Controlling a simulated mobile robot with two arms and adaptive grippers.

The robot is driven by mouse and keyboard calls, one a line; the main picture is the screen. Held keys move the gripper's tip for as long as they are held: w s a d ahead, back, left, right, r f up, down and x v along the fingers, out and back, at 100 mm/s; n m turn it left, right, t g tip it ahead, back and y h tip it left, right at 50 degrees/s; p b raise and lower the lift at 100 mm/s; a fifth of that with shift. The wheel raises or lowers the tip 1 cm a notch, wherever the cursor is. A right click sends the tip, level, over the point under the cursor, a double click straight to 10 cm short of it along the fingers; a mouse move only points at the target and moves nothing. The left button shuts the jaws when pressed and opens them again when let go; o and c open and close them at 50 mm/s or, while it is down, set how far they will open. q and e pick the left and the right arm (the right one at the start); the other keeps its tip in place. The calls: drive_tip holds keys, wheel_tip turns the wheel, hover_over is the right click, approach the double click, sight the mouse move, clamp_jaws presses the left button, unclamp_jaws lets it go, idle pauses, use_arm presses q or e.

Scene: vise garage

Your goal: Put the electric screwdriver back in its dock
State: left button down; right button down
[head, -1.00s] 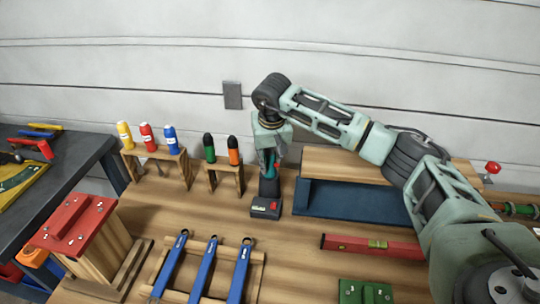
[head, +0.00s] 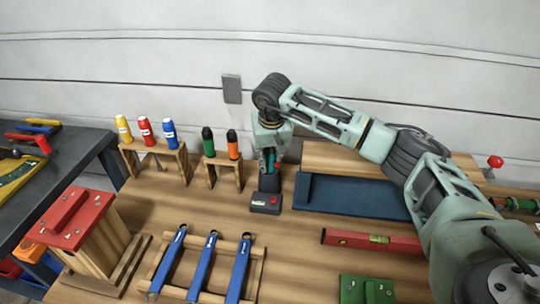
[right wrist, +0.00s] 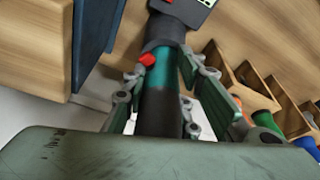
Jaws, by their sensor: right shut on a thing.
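The electric screwdriver (head: 269,166), teal and black, stands roughly upright at the black dock (head: 266,202) on the bench. My right gripper (head: 271,158) is shut on it from above. In the right wrist view the screwdriver (right wrist: 157,70) runs between my fingers, with a red button on its side. Its far end meets the dark collar of the dock (right wrist: 186,12), and I cannot tell how deep it sits. My fingers and wrist hide part of the screwdriver in the head view. My left gripper is out of view.
Left of the dock, wooden racks hold green and orange drivers (head: 221,144) and yellow, red and blue ones (head: 145,133). A blue tray (head: 355,198) lies right of the dock, a red level (head: 372,242) in front. Blue wrenches (head: 205,265) lie on a wooden rack nearer.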

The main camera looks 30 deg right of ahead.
drive_tip(key=shift+f+b, duration=0.45)
idle(0.6)
drive_tip(key=c, duration=1.3)
unclamp_jaws()
drive_tip(key=shift+f, duration=0.1)
drive_tip(key=o, duration=0.3)
drive_tip(key=shift+r+p, duration=2.2)
drive_tip(key=shift+r, duration=1.4)
